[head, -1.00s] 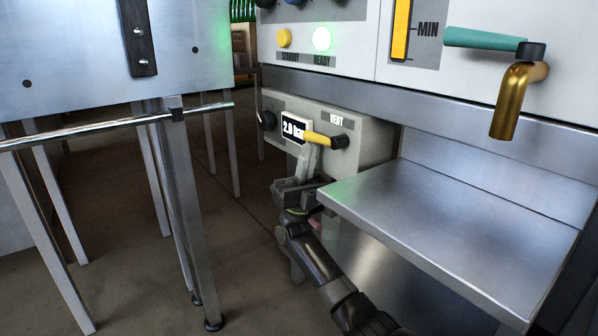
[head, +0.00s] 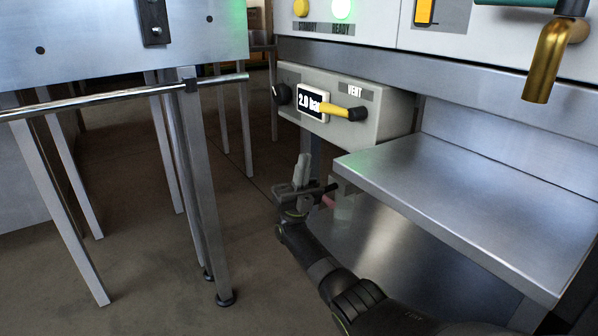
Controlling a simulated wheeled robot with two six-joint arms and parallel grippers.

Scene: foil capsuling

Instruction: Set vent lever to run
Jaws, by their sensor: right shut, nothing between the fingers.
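The vent lever (head: 338,110) has a yellow handle and a black pivot. It sits on the grey vent box (head: 388,112) under the VENT label, and its handle points left, close to horizontal, toward the pressure display (head: 310,104) reading about 2.0 bar. My right gripper (head: 301,165) is below the box and left of the steel shelf. Its fingers are shut, point upward and hold nothing. It is apart from the lever. My left gripper is not in view.
A steel shelf (head: 470,190) juts out right of my right arm. A steel table with a front rail (head: 120,97) and legs stands at left. A black knob (head: 281,94) is on the box's left end. A brass spout (head: 545,60) hangs at upper right. Floor between is clear.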

